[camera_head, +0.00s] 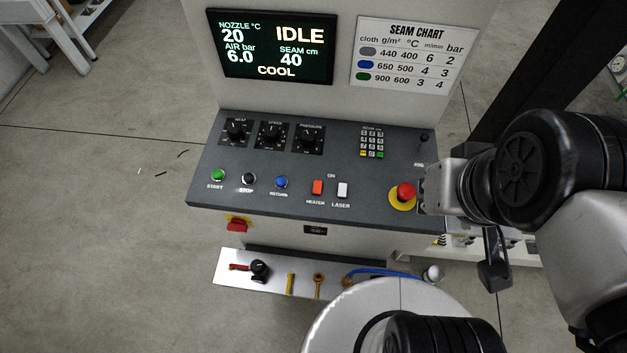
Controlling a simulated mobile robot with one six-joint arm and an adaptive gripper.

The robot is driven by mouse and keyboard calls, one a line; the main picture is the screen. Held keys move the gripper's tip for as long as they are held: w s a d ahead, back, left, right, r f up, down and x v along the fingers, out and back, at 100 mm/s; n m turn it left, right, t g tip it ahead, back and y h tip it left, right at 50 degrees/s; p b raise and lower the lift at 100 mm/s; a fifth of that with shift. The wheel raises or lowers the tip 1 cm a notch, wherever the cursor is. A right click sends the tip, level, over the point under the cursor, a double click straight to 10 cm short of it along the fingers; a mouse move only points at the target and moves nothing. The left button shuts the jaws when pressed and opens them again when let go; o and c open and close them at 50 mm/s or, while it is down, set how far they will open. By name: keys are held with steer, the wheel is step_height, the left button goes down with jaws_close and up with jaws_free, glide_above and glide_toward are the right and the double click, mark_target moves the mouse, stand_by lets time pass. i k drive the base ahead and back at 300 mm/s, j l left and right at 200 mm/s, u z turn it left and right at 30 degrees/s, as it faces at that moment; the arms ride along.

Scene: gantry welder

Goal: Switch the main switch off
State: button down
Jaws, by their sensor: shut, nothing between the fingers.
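The main switch (237,225) is most likely the red handle on a yellow plate on the front of the machine, below the left part of the console. Its handle looks roughly level; I cannot read any on or off marking. My gripper (424,191) is at the right end of the console, shut and empty, beside the red emergency stop button (405,192) on its yellow ring. I cannot tell whether it touches the button. It is well to the right of the main switch.
The console (260,180) carries dials, a keypad (372,143), green, black and blue buttons, and heater (317,187) and laser (342,189) switches. The display (277,47) reads IDLE and COOL. A tool shelf (228,279) sits below. Floor to the left is mostly clear.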

mark_target(240, 225)
steer(key=j+u, duration=0.1)
steer(key=u, duration=1.65)
